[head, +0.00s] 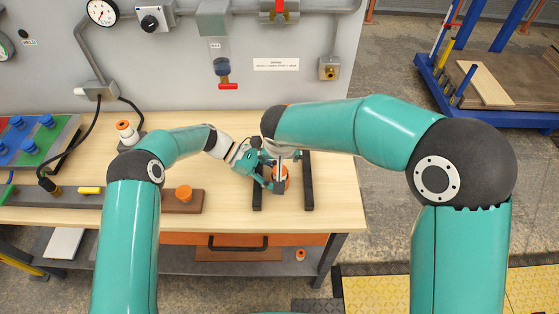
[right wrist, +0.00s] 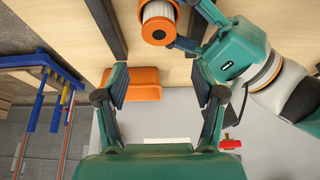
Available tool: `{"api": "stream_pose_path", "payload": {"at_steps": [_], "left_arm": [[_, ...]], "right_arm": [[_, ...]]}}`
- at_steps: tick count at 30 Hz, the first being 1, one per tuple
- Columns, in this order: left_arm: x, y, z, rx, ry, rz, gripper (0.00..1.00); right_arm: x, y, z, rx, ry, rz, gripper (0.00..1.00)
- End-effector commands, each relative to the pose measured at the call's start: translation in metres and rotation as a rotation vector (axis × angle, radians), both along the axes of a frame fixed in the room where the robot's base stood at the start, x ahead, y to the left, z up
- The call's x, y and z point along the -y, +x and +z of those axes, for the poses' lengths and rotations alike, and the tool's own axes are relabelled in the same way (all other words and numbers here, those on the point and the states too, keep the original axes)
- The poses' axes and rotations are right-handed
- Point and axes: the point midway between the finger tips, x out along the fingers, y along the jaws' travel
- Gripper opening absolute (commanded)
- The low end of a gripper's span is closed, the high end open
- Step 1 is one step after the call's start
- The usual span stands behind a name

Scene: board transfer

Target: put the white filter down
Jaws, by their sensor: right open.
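The white filter (head: 288,174), with orange ends, is between two dark rails on the workbench. It also shows at the top of the right wrist view (right wrist: 158,12). My left gripper (head: 270,175) reaches it from the left, its fingers closed about the filter; its green body shows beside it in the right wrist view (right wrist: 190,28). I cannot tell whether the filter touches the bench. My right gripper (right wrist: 162,85) is open and empty, behind the filter towards the wall; in the head view it is mostly hidden by its own arm.
The dark rails (head: 307,185) flank the filter. An orange block (right wrist: 145,90) lies beyond the right fingertips. The bench (head: 336,200) is bare at right.

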Motion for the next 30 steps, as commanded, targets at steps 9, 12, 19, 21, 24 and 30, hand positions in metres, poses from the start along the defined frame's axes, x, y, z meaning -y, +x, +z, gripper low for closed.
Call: {"api": "stream_pose_path", "payload": {"at_steps": [9, 12, 19, 21, 24, 30], "left_arm": [[0.0, 0.0, -0.001, -0.001, 0.001, 0.0, 0.3], [0.0, 0.0, -0.001, -0.001, 0.0, 0.0, 0.3], [0.0, 0.0, 0.0, -0.001, 0.0, 0.0, 0.3], [0.0, 0.0, 0.0, -0.001, 0.0, 0.0, 0.3], [0.0, 0.0, 0.0, -0.001, 0.0, 0.0, 0.59], [0.0, 0.0, 0.0, 0.0, 0.0, 0.0, 0.79]], "right_arm": [[-0.001, 0.0, 0.042, 0.002, 0.001, 0.0, 0.69], [0.0, 0.0, 0.044, 0.0, 0.0, 0.001, 0.69], [0.0, 0.0, 0.044, 0.0, 0.0, 0.001, 0.69], [0.0, 0.0, 0.044, 0.0, 0.0, 0.001, 0.69], [0.0, 0.0, 0.044, 0.0, 0.0, 0.001, 0.69], [0.0, 0.0, 0.044, 0.0, 0.0, 0.001, 0.69]]}}
